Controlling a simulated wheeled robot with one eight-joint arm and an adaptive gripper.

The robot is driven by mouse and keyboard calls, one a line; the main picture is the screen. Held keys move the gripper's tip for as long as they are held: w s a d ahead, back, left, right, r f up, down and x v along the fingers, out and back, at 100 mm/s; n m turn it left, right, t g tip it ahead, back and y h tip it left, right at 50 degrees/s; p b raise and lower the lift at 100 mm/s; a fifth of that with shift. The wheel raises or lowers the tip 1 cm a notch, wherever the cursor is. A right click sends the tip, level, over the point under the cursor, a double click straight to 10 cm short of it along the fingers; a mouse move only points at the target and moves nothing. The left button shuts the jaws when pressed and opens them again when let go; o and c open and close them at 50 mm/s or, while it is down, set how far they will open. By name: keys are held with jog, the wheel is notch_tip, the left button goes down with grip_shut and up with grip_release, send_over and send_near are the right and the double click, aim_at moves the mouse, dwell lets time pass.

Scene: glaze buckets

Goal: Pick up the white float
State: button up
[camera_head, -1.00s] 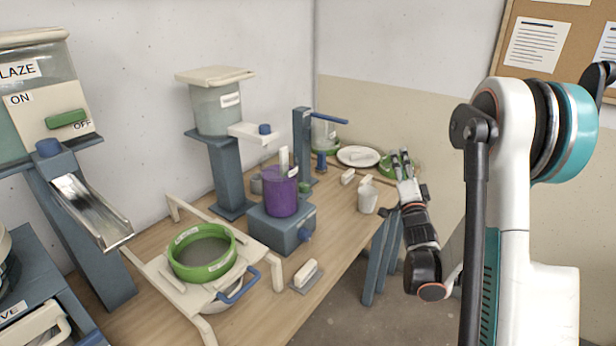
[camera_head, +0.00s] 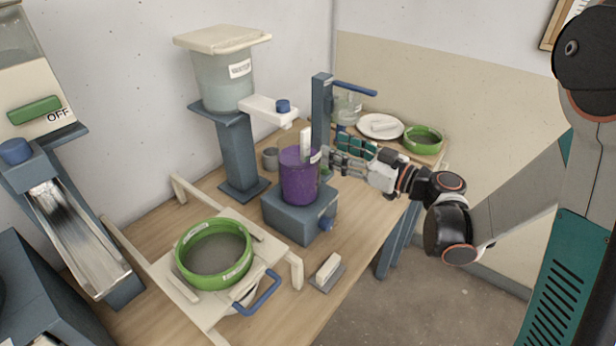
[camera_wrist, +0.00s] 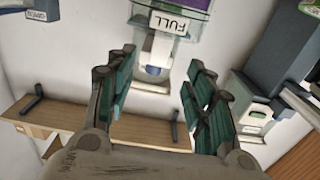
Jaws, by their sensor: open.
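The white float (camera_head: 305,143) stands upright as a narrow white piece at the top of the purple bucket (camera_head: 299,180). A white label is at the bucket's rim. The bucket sits on a blue-grey block (camera_head: 300,212). My gripper (camera_head: 338,150) is open, just right of the float, with its fingers pointing left toward it. In the wrist view, the open fingers (camera_wrist: 158,85) flank a gap. Beyond the gap are a "FULL" label (camera_wrist: 169,23), a white piece below it and purple at the top edge. I cannot tell whether that white piece is the float.
A dispenser on a blue post (camera_head: 236,150) stands left of the bucket. A green sieve (camera_head: 213,255) is on a frame in front. A white-handled block (camera_head: 328,268) lies near the table's front edge. A white plate (camera_head: 368,122) and green ring (camera_head: 423,140) are behind my gripper.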

aim_at(308, 138)
jog(key=x, duration=0.5)
jog(key=shift+b, duration=0.35)
jog(key=b+x, duration=0.2)
jog(key=x, duration=0.3)
jog(key=shift+a, duration=0.15)
grip_shut()
